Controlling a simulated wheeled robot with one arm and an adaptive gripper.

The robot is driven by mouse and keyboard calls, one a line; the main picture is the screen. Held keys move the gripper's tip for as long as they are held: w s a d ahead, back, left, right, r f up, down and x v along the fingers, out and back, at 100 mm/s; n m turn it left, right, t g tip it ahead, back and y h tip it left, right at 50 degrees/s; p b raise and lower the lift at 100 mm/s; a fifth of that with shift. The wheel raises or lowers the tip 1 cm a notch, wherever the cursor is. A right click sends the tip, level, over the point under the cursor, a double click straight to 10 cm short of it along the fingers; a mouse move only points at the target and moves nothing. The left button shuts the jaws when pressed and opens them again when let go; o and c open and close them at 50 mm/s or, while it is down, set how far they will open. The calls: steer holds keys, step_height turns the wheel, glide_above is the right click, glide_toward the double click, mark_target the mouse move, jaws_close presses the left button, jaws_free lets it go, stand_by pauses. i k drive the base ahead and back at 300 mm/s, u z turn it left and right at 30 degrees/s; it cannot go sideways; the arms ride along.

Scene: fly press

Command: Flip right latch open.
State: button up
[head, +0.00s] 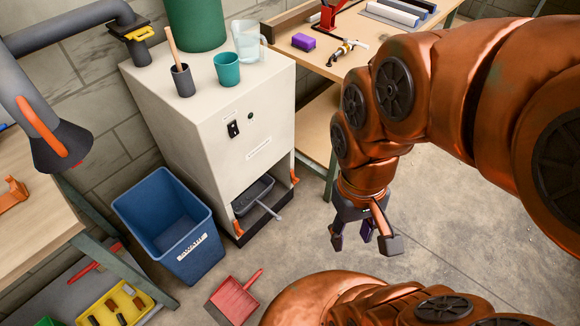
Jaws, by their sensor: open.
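The right latch (294,172) is a small orange piece at the lower right front edge of the white cabinet (222,150), with a dark end at the base. A matching orange left latch (238,228) is at the lower left front edge. Between them a dark tray (254,192) with a light handle sits in the cabinet's low opening. My gripper (365,240) is open and empty, pointing down over the floor, to the right of and apart from the right latch. Whether the latches are open or closed is too small to tell.
A blue bin (168,222) stands left of the cabinet. A red dustpan (233,300) lies on the floor in front. A teal cup (227,70) and a clear jug (246,40) stand on the cabinet. A workbench (350,62) stands behind right. The floor between gripper and cabinet is clear.

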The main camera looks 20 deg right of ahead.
mark_target(295, 180)
steer(key=u, duration=0.55)
steer(key=k, duration=1.25)
steer(key=i, duration=0.55)
steer(key=z, duration=0.65)
steer(key=i, duration=1.35)
steer(key=u, duration=0.75)
